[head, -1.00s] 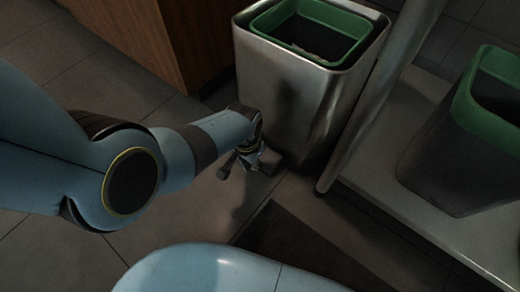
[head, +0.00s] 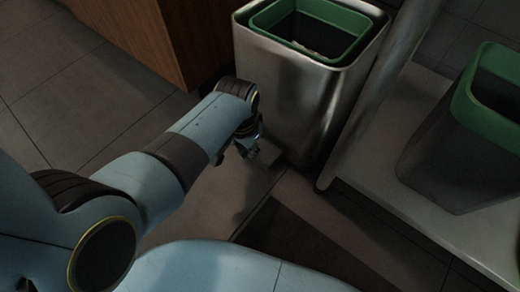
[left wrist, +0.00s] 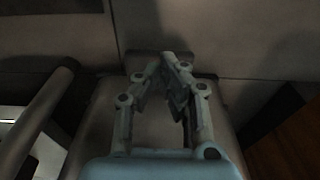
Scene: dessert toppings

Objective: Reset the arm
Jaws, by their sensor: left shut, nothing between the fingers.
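My left gripper (head: 246,148) hangs low in front of a metal bin (head: 300,95), close to its left front side in the head view. It also shows in the left wrist view (left wrist: 166,62), where its fingertips come together with nothing between them. My left arm reaches in from the lower left of the head view. The gap between the gripper and the bin cannot be judged exactly. My right gripper is not in view.
The metal bin has a green-rimmed liner with something pale inside. A second green-rimmed bin (head: 470,150) stands on a pale shelf (head: 400,215) at the right, beside a metal leg. A wooden cabinet (head: 145,40) is at the back left. The tiled floor (head: 60,110) at left is clear.

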